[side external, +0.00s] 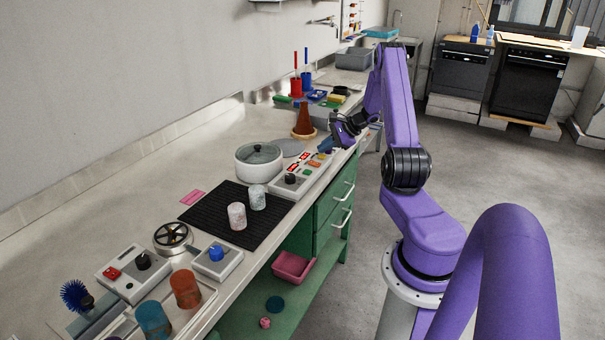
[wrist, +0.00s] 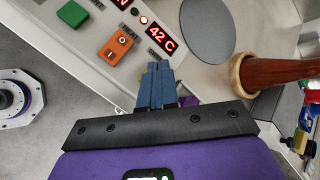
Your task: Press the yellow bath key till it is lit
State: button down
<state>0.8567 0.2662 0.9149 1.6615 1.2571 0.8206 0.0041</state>
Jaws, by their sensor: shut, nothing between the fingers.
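The bath's control panel (side external: 303,178) stands beside a white lidded pot in the side external view. Small coloured keys show on it, with a yellow-orange one (side external: 314,164) among them, too small to tell whether it is lit. In the wrist view the panel (wrist: 88,52) carries a green key (wrist: 73,14), an orange rocker switch (wrist: 118,43) and a red display reading 42 C (wrist: 160,37). No yellow key shows clearly there. My gripper (wrist: 155,68) is shut and empty, its blue fingertips at the panel's edge near the display. I cannot tell whether they touch it.
The lidded pot (side external: 258,162) stands left of the panel. A brown cone on a wooden base (side external: 304,124) stands behind, close to my gripper; it also shows in the wrist view (wrist: 280,72). A grey disc (wrist: 207,28) lies beside the panel. A black mat (side external: 222,222) holds two cups.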

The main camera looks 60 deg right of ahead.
aim_at(325, 157)
jog(key=shift+f, duration=0.15)
dwell(0.5)
jog(key=shift+f, duration=0.4)
dwell(0.4)
jog(key=shift+r, duration=0.55)
notch_tip(325, 157, up, 6)
dwell(0.8)
